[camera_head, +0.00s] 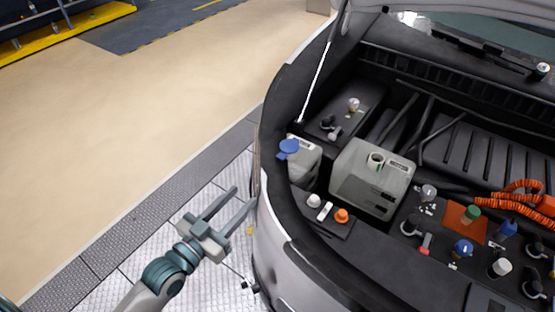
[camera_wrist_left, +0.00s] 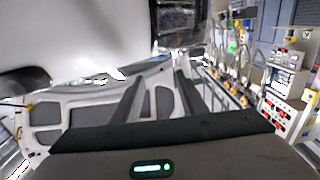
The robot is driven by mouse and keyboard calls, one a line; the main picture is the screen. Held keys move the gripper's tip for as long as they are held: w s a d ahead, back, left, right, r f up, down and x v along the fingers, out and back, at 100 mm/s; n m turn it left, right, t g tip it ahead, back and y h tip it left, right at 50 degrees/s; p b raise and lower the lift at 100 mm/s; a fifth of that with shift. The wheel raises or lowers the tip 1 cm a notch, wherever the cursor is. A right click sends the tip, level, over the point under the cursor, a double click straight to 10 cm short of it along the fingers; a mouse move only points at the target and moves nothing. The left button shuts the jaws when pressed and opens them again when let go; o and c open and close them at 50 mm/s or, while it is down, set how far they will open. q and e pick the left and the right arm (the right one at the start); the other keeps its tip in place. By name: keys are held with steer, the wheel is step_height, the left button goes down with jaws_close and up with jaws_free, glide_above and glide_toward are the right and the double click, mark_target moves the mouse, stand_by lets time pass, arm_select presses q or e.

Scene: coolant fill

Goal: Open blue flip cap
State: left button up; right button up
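The blue flip cap (camera_head: 288,147) sits on the neck of a pale grey reservoir (camera_head: 303,163) at the left edge of the engine bay. The cap appears closed, but it is small in the view. My left gripper (camera_head: 241,198) is outside the car, below and left of the cap, beside the fender. Its two fingers are apart with nothing between them. In the left wrist view the fingers (camera_wrist_left: 158,92) also stand apart and empty, and the cap does not show there. My right gripper is not in view.
A larger grey tank (camera_head: 371,178) with an open filler neck stands right of the reservoir. An orange cap (camera_head: 341,215) and white caps sit in front. A thin hood strut (camera_head: 318,80) rises behind the blue cap. The car fender (camera_head: 275,215) lies between gripper and bay.

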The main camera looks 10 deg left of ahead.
arm_select(q)
steer(key=shift+w, duration=0.2)
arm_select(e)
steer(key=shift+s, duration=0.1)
arm_select(q)
steer(key=p, duration=0.1)
glide_toward(279, 158)
steer(key=p+x, duration=0.3)
steer(key=x, duration=0.5)
steer(key=shift+w+d, duration=0.25)
steer(key=shift+w, duration=0.35)
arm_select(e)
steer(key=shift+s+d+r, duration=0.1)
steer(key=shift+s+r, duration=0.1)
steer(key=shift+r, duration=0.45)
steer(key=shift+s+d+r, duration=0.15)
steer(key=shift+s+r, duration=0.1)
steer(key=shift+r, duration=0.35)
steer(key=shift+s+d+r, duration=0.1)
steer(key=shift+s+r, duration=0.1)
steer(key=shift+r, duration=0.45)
arm_select(q)
jaws_close()
